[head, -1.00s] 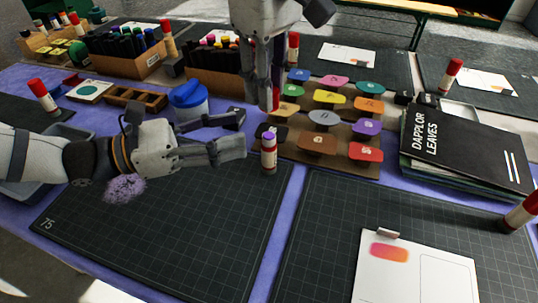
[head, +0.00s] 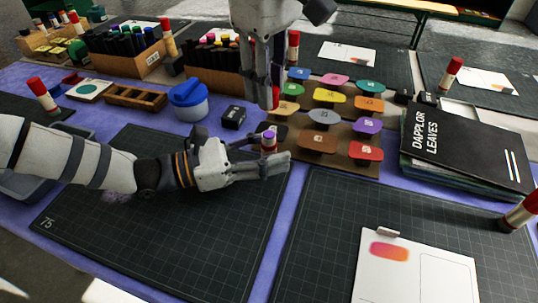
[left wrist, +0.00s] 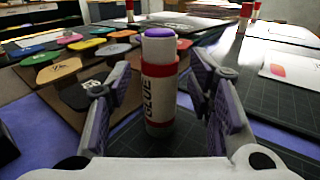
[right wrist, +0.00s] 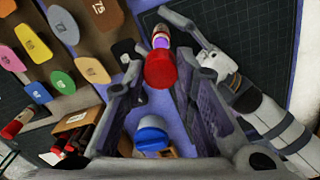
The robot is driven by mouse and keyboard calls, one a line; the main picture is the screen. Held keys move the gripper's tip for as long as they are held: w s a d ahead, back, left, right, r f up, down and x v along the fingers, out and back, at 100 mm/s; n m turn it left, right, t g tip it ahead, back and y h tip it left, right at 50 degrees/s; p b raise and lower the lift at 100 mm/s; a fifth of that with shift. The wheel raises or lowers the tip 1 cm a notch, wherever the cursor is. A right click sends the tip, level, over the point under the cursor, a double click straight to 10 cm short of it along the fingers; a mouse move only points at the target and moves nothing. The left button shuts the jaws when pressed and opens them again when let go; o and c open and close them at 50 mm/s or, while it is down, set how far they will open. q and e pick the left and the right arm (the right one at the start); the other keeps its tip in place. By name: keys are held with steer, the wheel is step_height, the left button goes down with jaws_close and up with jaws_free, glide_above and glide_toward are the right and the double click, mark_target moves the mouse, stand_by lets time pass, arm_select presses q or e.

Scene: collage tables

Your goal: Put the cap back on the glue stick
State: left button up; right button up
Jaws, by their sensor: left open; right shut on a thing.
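The uncapped glue stick (head: 268,143) stands upright with its purple glue top showing. In the left wrist view the glue stick (left wrist: 160,95) has a white body lettered GLUE and red bands. My left gripper (head: 277,154) is open, its fingers on either side of the stick with visible gaps. My right gripper (head: 267,104) points down, above and behind the stick. It is shut on the red cap (head: 276,98), which also shows in the right wrist view (right wrist: 160,69), apart from the purple top. The stick's lower part is hidden by my left gripper in the head view.
Coloured stamp pads on a brown rack (head: 318,158) stand just behind and right of the stick. A blue-lidded tub (head: 188,97) and a black block (head: 233,117) are to the left. Dark cutting mats (head: 200,235) lie in front. Books (head: 465,150) are at the right.

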arm_select(q)
jaws_close()
arm_select(e)
glide_above(269, 133)
steer(key=shift+f, duration=2.5)
steer(key=shift+f, duration=0.9)
steer(key=shift+f, duration=0.6)
steer(key=o, duration=0.8)
